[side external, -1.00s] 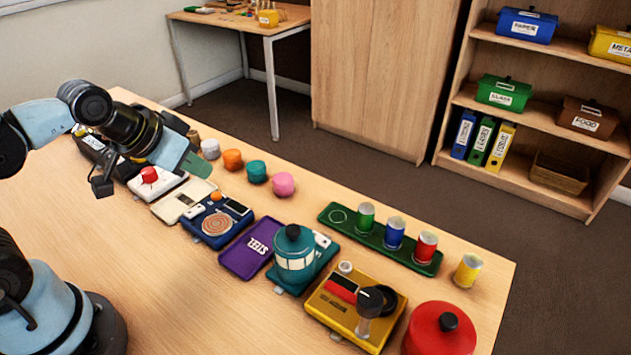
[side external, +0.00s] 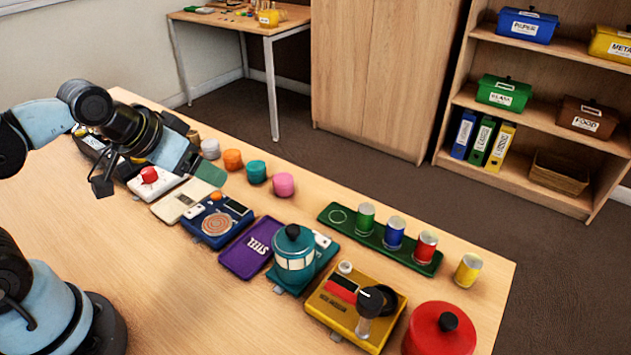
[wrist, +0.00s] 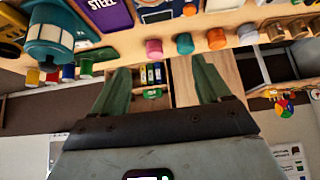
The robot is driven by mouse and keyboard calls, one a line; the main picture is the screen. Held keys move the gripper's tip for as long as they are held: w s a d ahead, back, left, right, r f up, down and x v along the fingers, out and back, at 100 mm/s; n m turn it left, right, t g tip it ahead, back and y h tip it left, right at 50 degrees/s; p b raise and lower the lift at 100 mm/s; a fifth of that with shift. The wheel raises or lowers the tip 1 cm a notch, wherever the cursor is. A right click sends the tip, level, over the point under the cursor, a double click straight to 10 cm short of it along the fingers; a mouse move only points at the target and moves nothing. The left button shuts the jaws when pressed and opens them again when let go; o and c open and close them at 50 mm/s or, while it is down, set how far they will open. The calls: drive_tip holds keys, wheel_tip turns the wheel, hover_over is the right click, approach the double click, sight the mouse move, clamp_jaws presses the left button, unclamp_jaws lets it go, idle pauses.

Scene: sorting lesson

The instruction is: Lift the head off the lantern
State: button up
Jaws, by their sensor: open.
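The teal lantern (side external: 294,254) stands upright on a teal base (side external: 322,257) in the middle of the table, with its domed teal head (side external: 293,238) and dark knob on top. The lantern also shows at the upper left of the wrist view (wrist: 48,38).
A purple STEEL tray (side external: 247,250) lies left of the lantern and a yellow device (side external: 340,312) right of it. A red lidded pot (side external: 440,328) stands at the near right. A green tray (side external: 338,216) with coloured cans lies behind. The near table is bare.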

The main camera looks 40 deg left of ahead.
drive_tip(key=shift+o, duration=0.2)
drive_tip(key=m+g+h, duration=0.3)
drive_tip(key=m+h, duration=0.1)
drive_tip(key=m, duration=0.5)
approach(299, 238)
drive_tip(key=shift+a+x, duration=0.15)
drive_tip(key=shift+x, duration=1.25)
drive_tip(key=shift+a+x, duration=0.15)
drive_tip(key=shift+x, duration=3.85)
drive_tip(key=shift+s+d, duration=0.1)
drive_tip(key=shift+d, duration=0.05)
drive_tip(key=c, duration=0.7)
drive_tip(key=shift+r, duration=0.2)
